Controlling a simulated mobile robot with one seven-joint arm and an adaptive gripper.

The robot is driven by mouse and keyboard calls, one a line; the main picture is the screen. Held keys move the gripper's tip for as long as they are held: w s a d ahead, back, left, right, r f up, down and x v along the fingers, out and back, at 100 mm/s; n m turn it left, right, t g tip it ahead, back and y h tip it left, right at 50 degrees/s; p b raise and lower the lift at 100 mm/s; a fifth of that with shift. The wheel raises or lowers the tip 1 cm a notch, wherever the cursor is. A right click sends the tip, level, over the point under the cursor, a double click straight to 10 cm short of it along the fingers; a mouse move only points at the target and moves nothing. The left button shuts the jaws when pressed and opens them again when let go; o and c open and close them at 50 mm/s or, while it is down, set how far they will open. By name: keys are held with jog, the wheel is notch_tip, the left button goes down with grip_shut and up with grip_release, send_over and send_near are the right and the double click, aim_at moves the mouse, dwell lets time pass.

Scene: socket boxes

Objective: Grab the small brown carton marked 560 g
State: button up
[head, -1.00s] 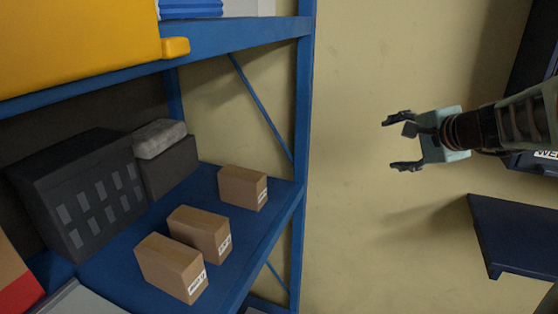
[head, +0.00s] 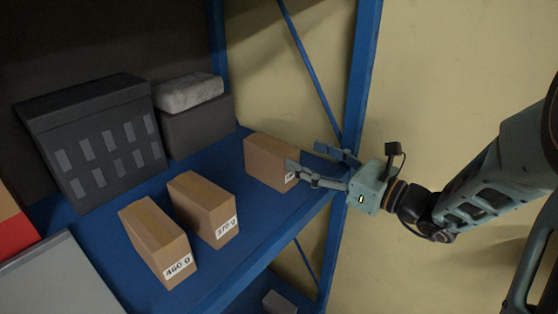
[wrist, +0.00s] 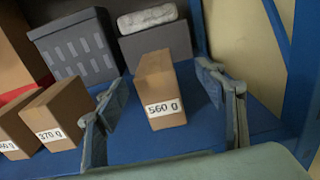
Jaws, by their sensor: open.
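The small brown carton marked 560 g (wrist: 158,85) stands on the blue shelf, and its label reads clearly in the wrist view. In the head view the same carton (head: 268,160) is the farthest right of three cartons, its label partly covered by a finger. My gripper (head: 314,165) is open at the shelf's right front edge. In the wrist view my gripper (wrist: 168,105) has its fingers to the left and right of the carton's near end, with blue shelf showing between.
Cartons marked 370 g (head: 205,208) and 460 g (head: 155,240) stand to the left on the same shelf (head: 240,262). A dark grey bin (head: 95,145) and a grey box (head: 198,125) stand behind. A blue upright post (head: 361,80) rises close to my gripper.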

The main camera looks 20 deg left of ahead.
aim_at(271, 143)
jog(key=x, duration=0.5)
jog(key=shift+a, duration=0.3)
jog(key=x, duration=0.2)
jog(key=b+x, duration=0.1)
jog(key=x, duration=0.1)
jog(key=shift+s+a+f, duration=0.25)
jog(key=shift+s, duration=0.05)
jog(key=shift+w+a, duration=0.2)
jog(key=shift+a, duration=0.2)
jog(key=c, duration=1.7)
jog(key=shift+r, duration=0.1)
grip_shut()
jog(key=shift+r, duration=0.1)
